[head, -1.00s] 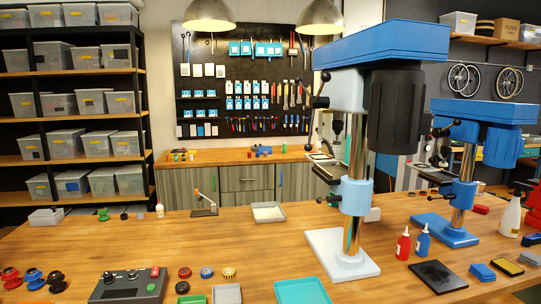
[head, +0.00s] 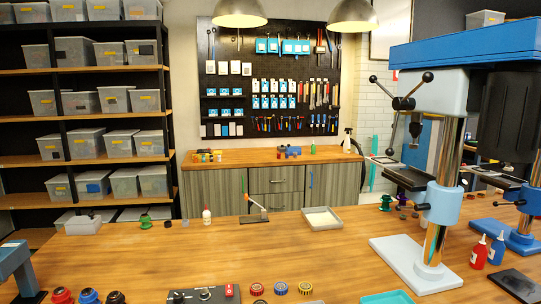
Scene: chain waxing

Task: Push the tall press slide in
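The tall press stands on the wooden table at the right, with a blue top (head: 470,45), a grey head, a steel column (head: 447,160) and a pale base (head: 405,262). Its black spoked handle (head: 402,103) sticks out to the left. Below the grey head is a chuck (head: 415,129), and under that a dark work table (head: 405,176) on a light blue collar (head: 441,204). I cannot tell which part is the slide or how far in it stands. Neither of my grippers is in view.
A shorter blue press (head: 524,225) stands partly behind the tall one. Red (head: 479,252) and blue (head: 497,249) bottles stand to its front right. A grey tray (head: 322,219), a small stand (head: 254,215) and a control box (head: 204,296) are on the table. The table's middle is mostly clear.

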